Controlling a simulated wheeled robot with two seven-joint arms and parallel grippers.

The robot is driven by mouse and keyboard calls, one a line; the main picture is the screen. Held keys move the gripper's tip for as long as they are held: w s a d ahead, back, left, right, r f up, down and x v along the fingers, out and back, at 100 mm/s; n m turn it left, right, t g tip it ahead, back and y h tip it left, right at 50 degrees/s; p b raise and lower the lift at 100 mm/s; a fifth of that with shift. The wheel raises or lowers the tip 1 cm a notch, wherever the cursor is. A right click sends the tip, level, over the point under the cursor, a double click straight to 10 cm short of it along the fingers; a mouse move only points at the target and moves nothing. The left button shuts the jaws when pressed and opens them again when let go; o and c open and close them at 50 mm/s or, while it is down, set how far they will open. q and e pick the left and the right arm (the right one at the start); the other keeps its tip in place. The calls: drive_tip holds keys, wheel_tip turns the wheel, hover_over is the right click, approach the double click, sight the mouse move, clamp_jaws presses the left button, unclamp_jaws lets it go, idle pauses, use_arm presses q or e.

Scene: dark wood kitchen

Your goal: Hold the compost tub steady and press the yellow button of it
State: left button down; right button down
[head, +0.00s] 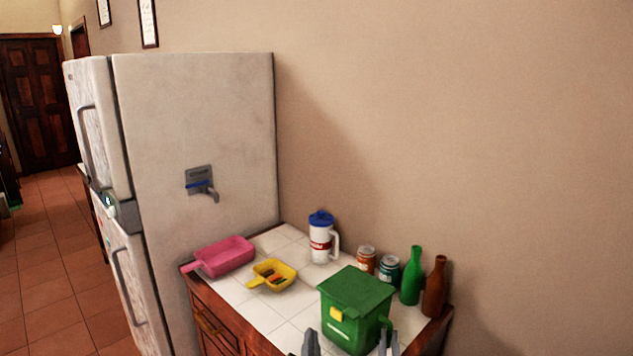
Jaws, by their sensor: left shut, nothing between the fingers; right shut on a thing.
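The green compost tub (342,322) stands upright on the white tiled counter, its lid down. Its yellow button (336,314) is on the front, just below the lid. My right gripper (388,343) is at the tub's right side, shut on the green handle (385,325) there. My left gripper (311,344) is shut and empty, low in front of the tub's left side, below and left of the button. Only the fingertips of both grippers show at the bottom edge.
On the counter (262,311) are a yellow scoop (272,268) with small items, a pink dustpan-like tray (224,256), a white jug (320,243) with blue lid, two cans (388,270), a green bottle (412,278) and a brown bottle (434,290). The fridge (200,120) stands left; the wall is behind.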

sight(337, 314)
idle(0.3)
use_arm(q)
drive_tip(key=a+m, duration=0.1)
drive_tip(key=m, duration=0.5)
drive_tip(key=s+a+m, duration=0.1)
drive_tip(key=m, duration=0.5)
drive_tip(key=s+a+m, duration=0.1)
drive_tip(key=m, duration=0.5)
drive_tip(key=shift+s+m+t, duration=0.25)
drive_tip(key=shift+m+t, duration=0.15)
drive_tip(key=w+d, duration=0.6)
drive_tip(key=shift+w+d, duration=0.2)
drive_tip(key=shift+w, duration=0.05)
idle(2.1)
drive_tip(key=shift+w+d, duration=0.15)
drive_tip(key=shift+d, duration=0.05)
